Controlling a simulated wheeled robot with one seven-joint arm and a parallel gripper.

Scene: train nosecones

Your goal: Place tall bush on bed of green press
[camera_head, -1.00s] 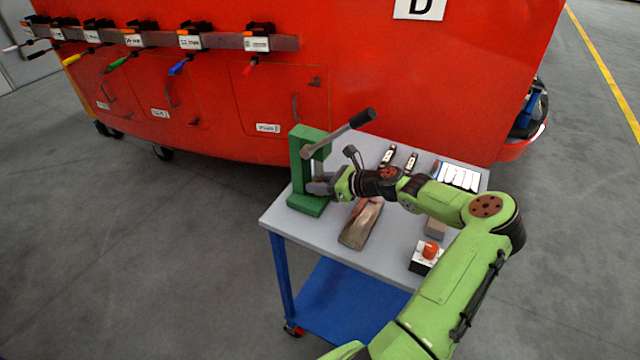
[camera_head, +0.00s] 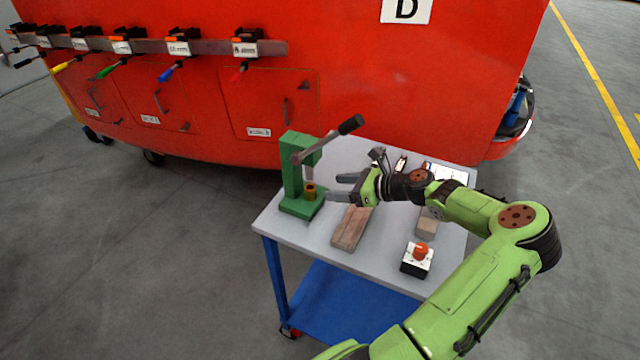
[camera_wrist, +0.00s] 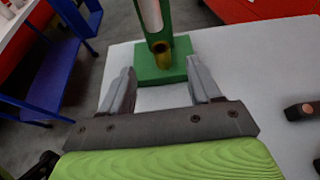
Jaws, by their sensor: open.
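The green press (camera_head: 291,172) stands at the left end of the table, its lever raised to the right. The tall bush (camera_head: 310,191), a small brass-coloured hollow cylinder, stands upright on the press bed (camera_head: 299,208) beneath the ram. In the wrist view the bush (camera_wrist: 162,56) shows its open top, and the green bed (camera_wrist: 150,75) lies around its foot. My gripper (camera_head: 338,187) is open and empty, to the right of the bush and apart from it. In the wrist view the fingers of my gripper (camera_wrist: 163,87) are spread wide, with the bush ahead of the gap between them.
A wooden block (camera_head: 352,228) lies on the grey table (camera_head: 384,250) below my gripper. A box with an orange-red button (camera_head: 417,259) sits near the front edge. Small dark tools (camera_head: 400,164) lie behind my arm. The red train body (camera_head: 370,90) stands close behind the table.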

